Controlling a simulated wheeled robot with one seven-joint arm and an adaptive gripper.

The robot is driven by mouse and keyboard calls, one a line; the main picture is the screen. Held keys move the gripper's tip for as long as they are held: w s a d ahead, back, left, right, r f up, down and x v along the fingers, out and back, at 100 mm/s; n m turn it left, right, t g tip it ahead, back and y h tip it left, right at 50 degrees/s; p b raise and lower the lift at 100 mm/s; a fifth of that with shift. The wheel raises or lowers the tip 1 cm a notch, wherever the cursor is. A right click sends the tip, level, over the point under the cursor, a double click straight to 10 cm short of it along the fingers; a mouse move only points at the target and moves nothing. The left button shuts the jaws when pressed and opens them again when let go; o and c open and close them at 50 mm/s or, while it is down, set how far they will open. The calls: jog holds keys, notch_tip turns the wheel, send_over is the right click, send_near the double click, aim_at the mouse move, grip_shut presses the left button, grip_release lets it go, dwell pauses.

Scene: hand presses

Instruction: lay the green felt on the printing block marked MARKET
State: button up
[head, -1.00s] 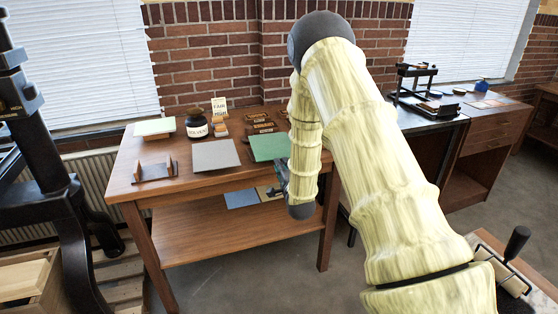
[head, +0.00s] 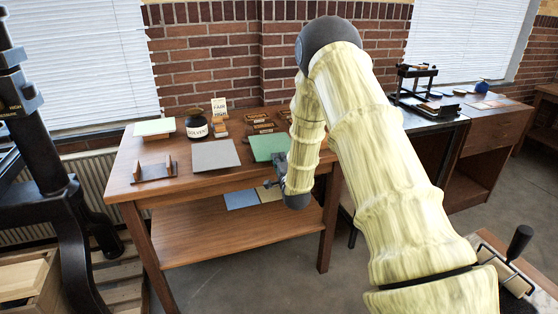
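The green felt (head: 266,147) lies flat on the wooden table, towards its right side, partly hidden by my arm. My gripper (head: 274,176) is at the table's front edge, just in front of and below the felt's near edge in the picture. It is small and dark here, and I cannot tell whether its fingers are open or shut. Several small dark-faced blocks (head: 262,125) with orange marks stand behind the felt. Their lettering is too small to read, so I cannot tell which is MARKET.
A grey sheet (head: 214,155) lies left of the felt. A wooden rack (head: 153,172), a solvent jar (head: 196,126) and a pale green pad (head: 154,127) are on the table's left. A black press (head: 62,180) stands at far left.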

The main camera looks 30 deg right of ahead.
grip_shut()
notch_tip(320, 180, up, 3)
jog(key=shift+r+p, duration=0.1)
jog(key=shift+p, duration=0.5)
jog(key=s+a+r+p, duration=0.2)
jog(key=s+r, duration=0.1)
jog(key=s, duration=0.3)
jog(key=shift+s, duration=0.3)
dwell(0.4)
jog(key=shift+f, duration=0.1)
